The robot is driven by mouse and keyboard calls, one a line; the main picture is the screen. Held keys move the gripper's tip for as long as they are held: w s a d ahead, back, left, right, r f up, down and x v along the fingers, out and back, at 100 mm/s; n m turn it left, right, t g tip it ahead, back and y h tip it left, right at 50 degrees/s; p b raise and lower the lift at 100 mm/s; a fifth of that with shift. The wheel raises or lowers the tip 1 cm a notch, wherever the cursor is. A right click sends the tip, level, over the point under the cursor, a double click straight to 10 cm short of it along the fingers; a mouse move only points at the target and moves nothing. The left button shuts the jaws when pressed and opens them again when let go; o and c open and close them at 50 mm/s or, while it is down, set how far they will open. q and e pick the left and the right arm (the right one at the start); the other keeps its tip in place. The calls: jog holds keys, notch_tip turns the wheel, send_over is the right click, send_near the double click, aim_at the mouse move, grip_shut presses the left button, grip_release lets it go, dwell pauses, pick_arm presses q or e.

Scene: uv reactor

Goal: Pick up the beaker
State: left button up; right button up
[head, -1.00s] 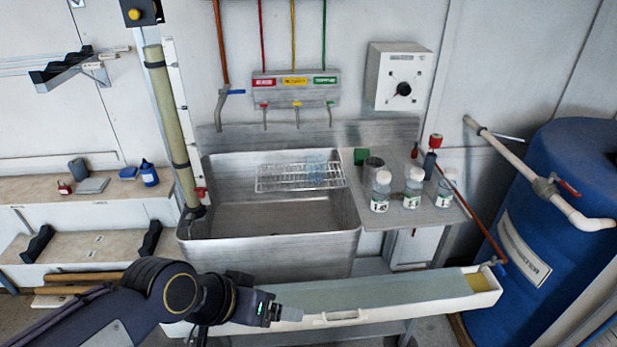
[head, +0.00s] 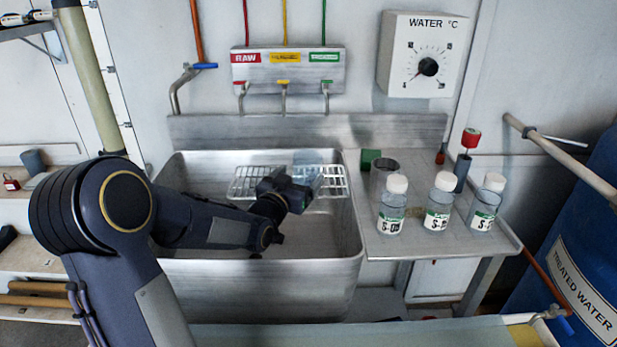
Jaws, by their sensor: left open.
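A clear, bluish beaker (head: 308,160) stands on the wire rack (head: 243,184) across the back of the steel sink. Its lower part is partly hidden by my left gripper. My left gripper (head: 314,186) is over the sink, just in front of the beaker. It is open, and no object shows in it. I cannot tell whether its fingers touch the beaker or reach around it. My right gripper is not in view.
The steel sink (head: 310,275) has raised walls. Taps (head: 284,98) hang above the sink. A blue barrel (head: 580,240) is at the far right.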

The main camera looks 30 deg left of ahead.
pick_arm(q)
jog(key=w, duration=0.6)
jog(key=shift+a+r, duration=0.1)
jog(key=shift+r, duration=0.15)
jog(key=shift+s, duration=0.1)
jog(key=c, duration=1.1)
jog(key=shift+p, duration=0.3)
